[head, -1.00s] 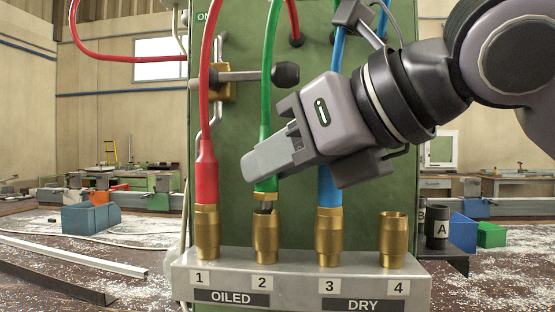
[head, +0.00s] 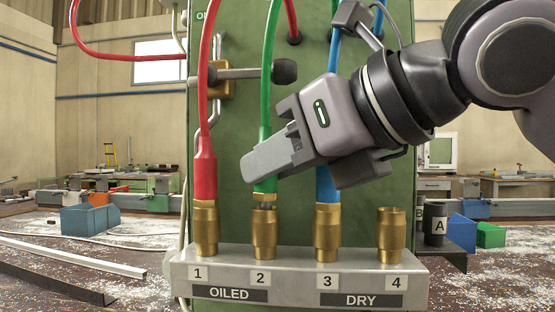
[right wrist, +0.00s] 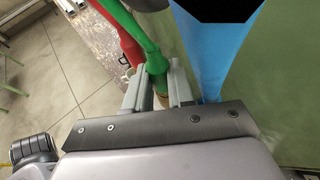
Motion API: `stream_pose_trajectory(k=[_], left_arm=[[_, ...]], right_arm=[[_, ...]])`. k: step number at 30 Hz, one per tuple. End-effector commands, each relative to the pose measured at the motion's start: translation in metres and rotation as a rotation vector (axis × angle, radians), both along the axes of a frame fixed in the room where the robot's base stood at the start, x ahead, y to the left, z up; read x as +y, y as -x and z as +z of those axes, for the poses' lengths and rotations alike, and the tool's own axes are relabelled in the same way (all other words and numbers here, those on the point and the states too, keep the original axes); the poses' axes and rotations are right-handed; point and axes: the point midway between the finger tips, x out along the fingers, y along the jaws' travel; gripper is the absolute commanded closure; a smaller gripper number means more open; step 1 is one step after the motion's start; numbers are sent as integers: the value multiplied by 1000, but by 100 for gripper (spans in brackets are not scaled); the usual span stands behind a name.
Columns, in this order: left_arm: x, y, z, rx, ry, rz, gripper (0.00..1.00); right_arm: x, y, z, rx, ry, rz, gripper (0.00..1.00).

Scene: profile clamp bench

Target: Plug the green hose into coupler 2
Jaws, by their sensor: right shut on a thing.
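The green hose (head: 265,187) hangs vertically with its thick end just over coupler 2 (head: 264,235), a brass socket marked 2. Its lower end meets the coupler's top; a sliver of metal shows there, and I cannot tell how deep the tip sits. My right gripper (head: 262,166) comes in from the right and is shut on the green hose above the coupler. In the right wrist view the green hose (right wrist: 143,40) runs down between the fingers (right wrist: 152,92). My left gripper is not in view.
A red hose (head: 205,175) stands in coupler 1 and a blue hose (head: 326,185) in coupler 3, close on either side. Coupler 4 (head: 391,238) is empty. The grey block (head: 300,262) carries the labels OILED and DRY. A black-handled lever (head: 285,72) sticks out above.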

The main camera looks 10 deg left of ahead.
Motion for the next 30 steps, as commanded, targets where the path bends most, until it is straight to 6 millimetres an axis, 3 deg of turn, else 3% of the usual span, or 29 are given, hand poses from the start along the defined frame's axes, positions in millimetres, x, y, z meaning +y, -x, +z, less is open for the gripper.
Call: stream_pose_trajectory(k=[1,30], left_arm=[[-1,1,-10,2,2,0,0],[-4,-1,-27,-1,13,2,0]], right_arm=[[0,1,-6,3,4,2,100],[1,3,-27,8,12,5,100]])
